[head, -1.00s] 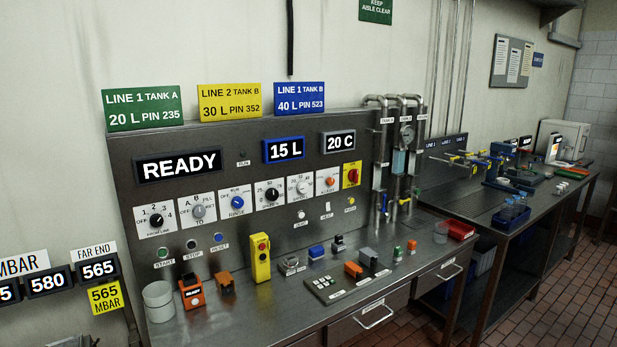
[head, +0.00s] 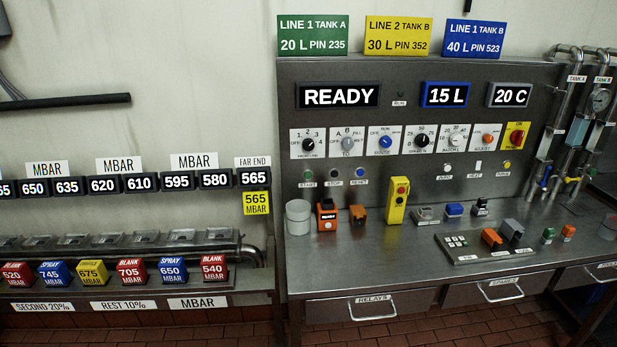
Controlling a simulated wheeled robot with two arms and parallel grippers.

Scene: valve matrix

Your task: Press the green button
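The green button (head: 308,174) is a small round button on the lower left of the steel control panel (head: 420,150), above a label reading START. A dark STOP button (head: 334,173) and a blue RESET button (head: 360,172) sit in the same row to its right. The panel display (head: 338,95) reads READY. Neither of my grippers shows in the head view. Nothing covers the green button.
On the steel counter (head: 350,255) below the panel stand a white cylinder (head: 298,217), an orange device (head: 327,214) and a yellow control box (head: 397,200). Left is a rack with coloured MBAR blocks (head: 92,272). Tiled floor (head: 440,330) shows in front.

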